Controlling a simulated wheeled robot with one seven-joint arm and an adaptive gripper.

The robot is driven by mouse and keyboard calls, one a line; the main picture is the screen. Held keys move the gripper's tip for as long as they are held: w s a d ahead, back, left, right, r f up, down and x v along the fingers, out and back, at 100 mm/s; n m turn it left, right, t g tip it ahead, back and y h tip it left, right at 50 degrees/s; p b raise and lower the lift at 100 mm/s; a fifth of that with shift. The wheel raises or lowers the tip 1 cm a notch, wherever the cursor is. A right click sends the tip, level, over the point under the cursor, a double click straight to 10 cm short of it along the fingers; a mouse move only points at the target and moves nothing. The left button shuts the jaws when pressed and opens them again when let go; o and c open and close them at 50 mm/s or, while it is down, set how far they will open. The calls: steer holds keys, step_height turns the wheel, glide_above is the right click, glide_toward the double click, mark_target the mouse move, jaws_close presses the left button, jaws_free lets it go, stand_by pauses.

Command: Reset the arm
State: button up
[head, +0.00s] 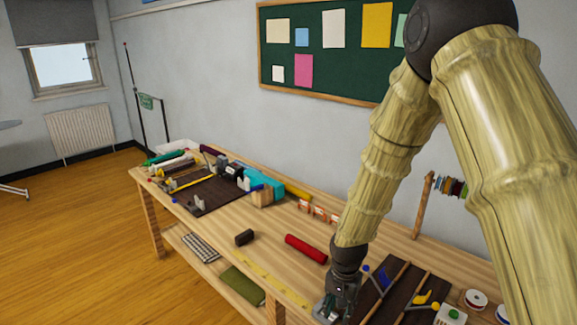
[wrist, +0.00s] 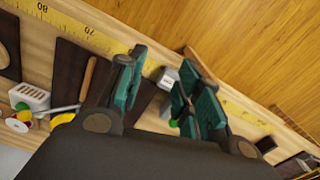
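My arm reaches down from the right of the head view. My gripper (head: 334,303) is low over the front edge of the wooden table (head: 215,222), beside a dark board (head: 352,310). In the wrist view my gripper (wrist: 162,72) has its two teal-padded fingers spread apart, with a gap between them. A small grey object (wrist: 167,79) shows in that gap, and I cannot tell how far below the fingers it is. No finger is seen closed on anything.
A red roll (head: 306,249), a dark block (head: 244,237) and a yellow measuring tape (head: 262,281) lie left of my gripper. White spools (head: 475,299) stand at right. A wooden post (head: 424,203) rises behind. The far left table end is crowded. Floor at left is clear.

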steer(key=s+d+f+n+b, duration=0.1)
steer(key=s+d+f+b, duration=0.1)
steer(key=s+f, duration=0.65)
steer(key=s+d+f+n+b, duration=0.15)
steer(key=s+f, duration=0.45)
steer(key=f, duration=0.6)
steer(key=s+d+f+n+b, duration=0.1)
steer(key=s+d+f, duration=0.2)
steer(key=s, duration=0.6)
steer(key=s+d+f+n+b, duration=0.2)
steer(key=s+f, duration=0.4)
steer(key=s, duration=0.3)
steer(key=shift+d, duration=0.4)
